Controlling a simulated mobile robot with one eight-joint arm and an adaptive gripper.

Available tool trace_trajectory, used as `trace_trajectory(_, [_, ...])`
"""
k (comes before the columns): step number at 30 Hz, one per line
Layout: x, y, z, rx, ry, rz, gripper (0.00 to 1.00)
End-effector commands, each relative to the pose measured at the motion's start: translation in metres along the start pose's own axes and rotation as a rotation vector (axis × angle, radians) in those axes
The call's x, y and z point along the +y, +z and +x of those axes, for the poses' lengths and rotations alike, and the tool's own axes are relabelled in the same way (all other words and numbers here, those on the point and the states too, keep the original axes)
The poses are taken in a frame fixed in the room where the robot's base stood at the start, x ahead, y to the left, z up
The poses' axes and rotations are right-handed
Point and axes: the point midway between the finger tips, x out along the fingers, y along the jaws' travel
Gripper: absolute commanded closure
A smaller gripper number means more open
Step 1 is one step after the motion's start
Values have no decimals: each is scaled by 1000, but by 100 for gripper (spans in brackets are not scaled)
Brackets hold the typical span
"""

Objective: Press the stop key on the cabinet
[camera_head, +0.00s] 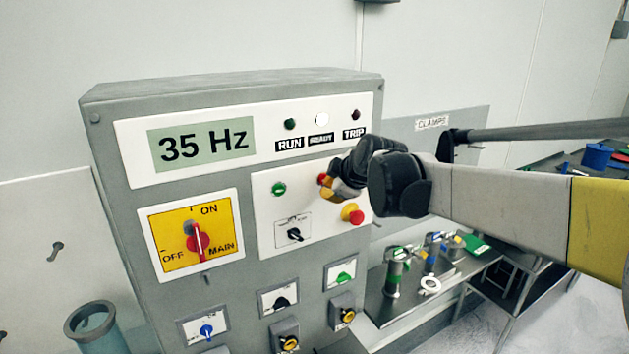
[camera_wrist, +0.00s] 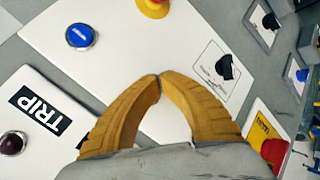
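The grey cabinet (camera_head: 230,90) stands upright with a white key panel (camera_head: 262,240) on its front. A small red key (camera_head: 324,179), which looks like the stop key, is at the panel's upper right; I cannot read its label. My gripper (camera_head: 330,187) is right at it, partly covering it; I cannot tell whether they touch. In the wrist view my gripper's yellow fingertips (camera_wrist: 158,76) meet with nothing between them, facing the panel, and the red key is hidden there. A green key (camera_head: 279,188) is to its left. A blue key (camera_wrist: 80,35) shows only in the wrist view.
A red mushroom button on yellow (camera_head: 352,214) sits just below my gripper. A black selector (camera_head: 294,234) is lower left, and the yellow main switch (camera_head: 195,238) further left. The display (camera_head: 203,144) reads 35 Hz. A bench with clamps (camera_head: 430,285) stands to the right.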

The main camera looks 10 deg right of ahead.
Motion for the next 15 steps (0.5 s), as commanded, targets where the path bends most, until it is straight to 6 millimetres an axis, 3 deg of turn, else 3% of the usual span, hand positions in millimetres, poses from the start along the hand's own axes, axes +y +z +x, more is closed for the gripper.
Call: trace_trajectory(15, [-5, 5, -9, -1, 0, 0, 100])
